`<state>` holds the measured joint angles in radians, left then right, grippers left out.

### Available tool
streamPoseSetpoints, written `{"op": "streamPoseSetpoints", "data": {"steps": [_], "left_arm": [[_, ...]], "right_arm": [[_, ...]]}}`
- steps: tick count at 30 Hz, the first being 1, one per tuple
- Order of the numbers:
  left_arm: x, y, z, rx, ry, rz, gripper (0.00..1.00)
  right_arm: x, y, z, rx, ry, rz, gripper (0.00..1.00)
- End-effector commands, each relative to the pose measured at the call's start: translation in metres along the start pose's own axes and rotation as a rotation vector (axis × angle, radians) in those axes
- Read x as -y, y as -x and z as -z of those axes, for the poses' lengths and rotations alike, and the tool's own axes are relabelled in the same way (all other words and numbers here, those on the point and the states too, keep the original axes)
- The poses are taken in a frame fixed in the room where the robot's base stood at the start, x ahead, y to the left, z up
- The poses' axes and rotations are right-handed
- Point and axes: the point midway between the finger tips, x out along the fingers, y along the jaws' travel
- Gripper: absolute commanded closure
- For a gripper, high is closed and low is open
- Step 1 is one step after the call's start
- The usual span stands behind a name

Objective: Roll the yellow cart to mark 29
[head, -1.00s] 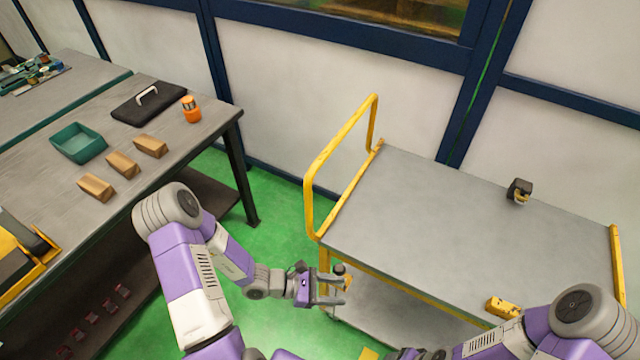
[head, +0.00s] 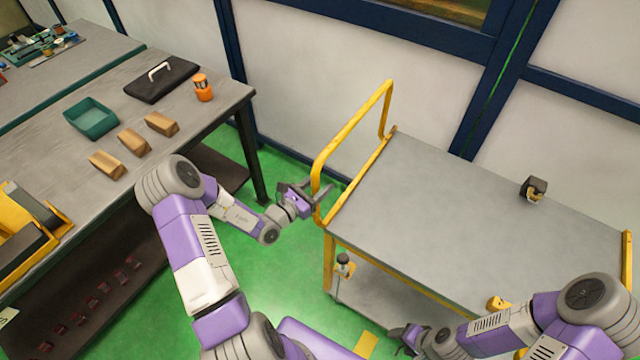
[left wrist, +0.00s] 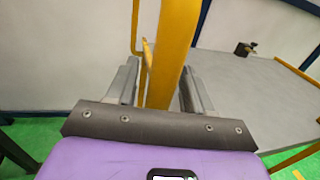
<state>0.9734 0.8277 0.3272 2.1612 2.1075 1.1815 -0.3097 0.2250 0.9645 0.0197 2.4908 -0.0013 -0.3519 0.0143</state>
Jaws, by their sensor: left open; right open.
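The yellow cart has a grey top deck (head: 440,215) and a yellow push handle (head: 349,130) at its left end. My left gripper (head: 322,190) is at the near upright of that handle. In the left wrist view the yellow upright (left wrist: 172,55) stands between the two open fingers of the left gripper (left wrist: 158,88), with a gap visible on the finger sides. My right gripper (head: 400,340) is low at the cart's near side, partly cut by the frame's bottom, and open. No mark number 29 is readable.
A workbench (head: 60,170) stands to the left with a teal bin (head: 91,118), wooden blocks (head: 134,141), an orange container (head: 203,88) and a black case (head: 161,80). A small dark device (head: 534,187) sits on the deck. Green floor (head: 245,290) lies between bench and cart.

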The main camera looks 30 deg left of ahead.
Motion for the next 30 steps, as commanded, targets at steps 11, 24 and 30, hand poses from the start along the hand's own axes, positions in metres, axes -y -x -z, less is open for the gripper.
{"op": "streamPoseSetpoints", "data": {"steps": [11, 24, 30], "left_arm": [[0.0003, -0.0059, -0.0004, 0.0, 0.0, 0.001, 0.53], [0.0004, -0.0055, -0.0002, 0.0, 0.0, 0.001, 1.0], [-0.0039, -0.0104, 0.0002, 0.001, -0.002, 0.014, 1.0]], "right_arm": [[0.0, -0.0003, 0.0001, 0.0, 0.0, 0.0, 0.41], [0.0, -0.0003, 0.0002, 0.0, 0.0, 0.0, 0.41], [-0.0004, -0.0011, 0.0002, 0.0, 0.0, 0.0, 0.41]]}}
